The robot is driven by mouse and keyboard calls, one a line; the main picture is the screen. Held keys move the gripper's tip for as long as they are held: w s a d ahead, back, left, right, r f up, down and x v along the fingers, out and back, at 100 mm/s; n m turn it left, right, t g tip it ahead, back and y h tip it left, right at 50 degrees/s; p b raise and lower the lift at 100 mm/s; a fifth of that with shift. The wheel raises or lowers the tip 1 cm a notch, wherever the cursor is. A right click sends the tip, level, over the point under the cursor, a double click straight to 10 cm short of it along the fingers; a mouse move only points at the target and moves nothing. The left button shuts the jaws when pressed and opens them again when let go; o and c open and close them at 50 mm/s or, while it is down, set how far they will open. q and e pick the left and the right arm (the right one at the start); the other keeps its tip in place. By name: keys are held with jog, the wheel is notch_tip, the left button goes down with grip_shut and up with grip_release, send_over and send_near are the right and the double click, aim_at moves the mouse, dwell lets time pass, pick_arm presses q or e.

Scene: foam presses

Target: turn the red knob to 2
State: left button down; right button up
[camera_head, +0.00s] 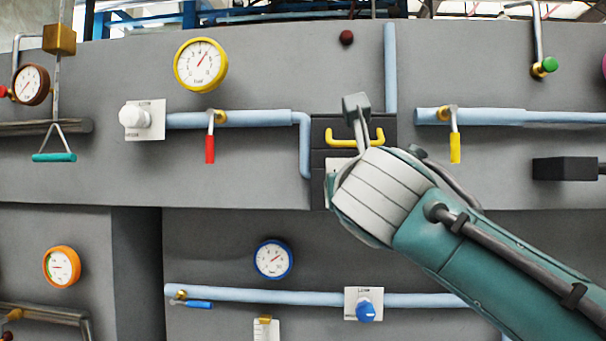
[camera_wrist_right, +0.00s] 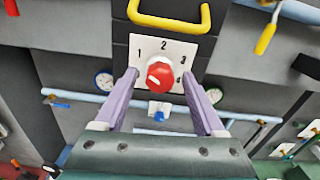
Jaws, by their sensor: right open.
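The red knob (camera_wrist_right: 160,75) sits on a white plate (camera_wrist_right: 148,45) marked 1, 2, 3 and 4 in the right wrist view. A pale mark on the knob lies on its left side, pointing left and slightly down, away from the 2 at the top. My right gripper (camera_wrist_right: 159,74) is open, with one lavender finger on each side of the knob in the picture. I cannot tell whether either finger touches it. In the head view my right arm and gripper hide the knob. My left gripper is not in view.
A yellow handle (camera_wrist_right: 170,22) projects just above the knob plate; it also shows in the head view (camera_head: 342,143). Red (camera_head: 210,148) and yellow (camera_head: 455,147) levers hang from pipes on either side. A blue knob (camera_head: 366,311) sits lower on the panel.

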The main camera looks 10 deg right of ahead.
jog(key=shift+w+d, duration=0.15)
jog(key=shift+w, duration=0.25)
grip_shut()
dwell(0.4)
